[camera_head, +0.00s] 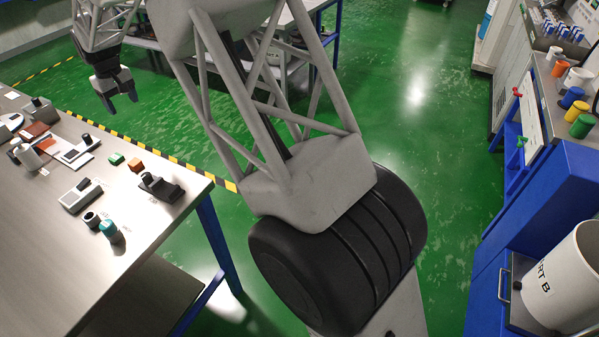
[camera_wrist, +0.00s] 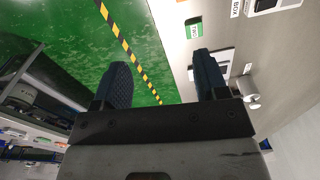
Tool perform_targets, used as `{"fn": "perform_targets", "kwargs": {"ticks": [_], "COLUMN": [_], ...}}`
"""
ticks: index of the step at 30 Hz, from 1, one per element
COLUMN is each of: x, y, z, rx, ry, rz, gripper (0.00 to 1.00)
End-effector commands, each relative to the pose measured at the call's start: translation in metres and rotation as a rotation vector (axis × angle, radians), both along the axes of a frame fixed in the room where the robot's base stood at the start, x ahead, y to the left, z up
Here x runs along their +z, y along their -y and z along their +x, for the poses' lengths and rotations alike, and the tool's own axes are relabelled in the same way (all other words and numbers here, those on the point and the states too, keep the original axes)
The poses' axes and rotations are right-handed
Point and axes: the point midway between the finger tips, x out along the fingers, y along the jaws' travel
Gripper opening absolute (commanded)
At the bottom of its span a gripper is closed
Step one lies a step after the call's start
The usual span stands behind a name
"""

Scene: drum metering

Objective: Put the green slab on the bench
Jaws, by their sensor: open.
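A small green slab (camera_head: 116,158) lies on the grey bench (camera_head: 60,255) at left in the head view, beside a small orange block (camera_head: 136,165). My gripper (camera_head: 120,97) is open and empty, beyond the bench's far edge and well away from the slab. In the wrist view, my gripper's two dark fingers (camera_wrist: 161,80) stand wide apart with nothing between them. A green piece with white lettering (camera_wrist: 193,28) shows on the bench there; I cannot tell whether it is the same slab.
A teal-capped container (camera_head: 110,231), a grey device (camera_head: 80,195) and a dark fixture (camera_head: 160,187) stand on the bench around the slab. Bare bench lies toward the front. A yellow-black floor stripe (camera_head: 200,172) runs behind it. A white drum (camera_head: 565,280) stands at right.

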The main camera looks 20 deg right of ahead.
Motion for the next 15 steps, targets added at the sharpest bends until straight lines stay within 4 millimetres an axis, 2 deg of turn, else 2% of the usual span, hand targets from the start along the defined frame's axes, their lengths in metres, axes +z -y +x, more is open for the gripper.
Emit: {"fn": "perform_targets", "kwargs": {"ticks": [1, 6, 15], "x": [0.011, 0.039, 0.08], "y": [0.014, 0.057, 0.13], "z": [-0.006, -0.027, -0.073], "rx": [-0.014, -0.058, -0.138], "ry": [0.004, 0.016, 0.036], "rz": [0.003, 0.008, 0.018], "gripper": [0.67, 0.67, 0.67]}}
